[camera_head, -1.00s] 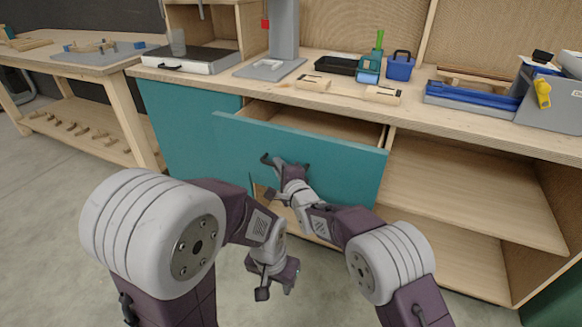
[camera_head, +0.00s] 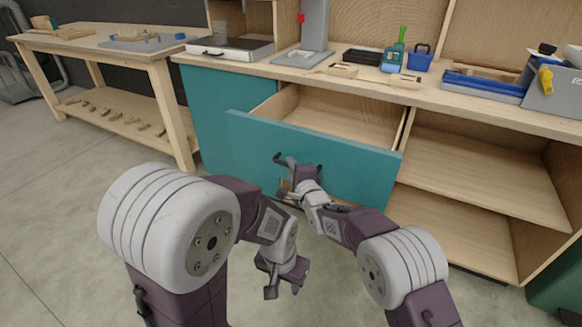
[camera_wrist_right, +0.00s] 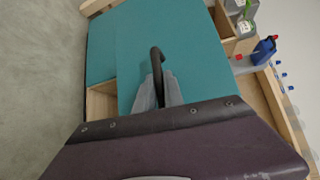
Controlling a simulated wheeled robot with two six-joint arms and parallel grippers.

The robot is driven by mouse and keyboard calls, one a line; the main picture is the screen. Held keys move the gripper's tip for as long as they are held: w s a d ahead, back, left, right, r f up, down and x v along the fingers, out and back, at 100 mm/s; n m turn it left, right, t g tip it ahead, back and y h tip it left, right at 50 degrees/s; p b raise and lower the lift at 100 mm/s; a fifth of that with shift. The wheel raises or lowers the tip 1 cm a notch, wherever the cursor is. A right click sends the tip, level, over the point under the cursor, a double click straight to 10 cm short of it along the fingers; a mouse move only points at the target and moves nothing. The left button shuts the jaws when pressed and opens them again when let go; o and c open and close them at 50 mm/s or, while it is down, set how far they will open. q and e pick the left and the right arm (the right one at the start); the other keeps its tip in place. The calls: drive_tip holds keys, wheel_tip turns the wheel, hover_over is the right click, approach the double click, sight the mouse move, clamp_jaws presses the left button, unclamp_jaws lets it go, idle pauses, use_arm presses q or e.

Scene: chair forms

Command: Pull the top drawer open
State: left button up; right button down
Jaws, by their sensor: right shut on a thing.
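The top drawer has a teal front (camera_head: 245,130) and stands well out from the bench; its pale wooden inside (camera_head: 340,110) looks empty. My right gripper (camera_head: 300,172) is shut on the dark drawer handle (camera_head: 283,158) at the middle of the front. In the right wrist view, the grey fingers (camera_wrist_right: 158,92) sit on either side of the black handle (camera_wrist_right: 156,58), close to the teal front (camera_wrist_right: 195,50). My left gripper (camera_head: 284,288) hangs empty below the drawer, its two fingers apart.
The benchtop (camera_head: 440,97) holds wooden blocks (camera_head: 405,81), a black tray (camera_head: 362,57), a blue caddy (camera_head: 419,58) and a blue tool (camera_head: 485,87). Open shelves (camera_head: 480,165) are right of the drawer. A second table (camera_head: 110,50) stands left. Clear floor lies in front.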

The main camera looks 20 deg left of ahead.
idle(0.3)
drive_tip(key=c, duration=1.5)
unclamp_jaws()
drive_tip(key=shift+o, duration=0.2)
drive_tip(key=shift+s+d+r, duration=0.1)
drive_tip(key=shift+s+d, duration=0.05)
drive_tip(key=shift+d, duration=0.05)
drive_tip(key=p+v, duration=0.2)
drive_tip(key=v, duration=0.6)
drive_tip(key=shift+s, duration=0.25)
drive_tip(key=shift+d, duration=0.25)
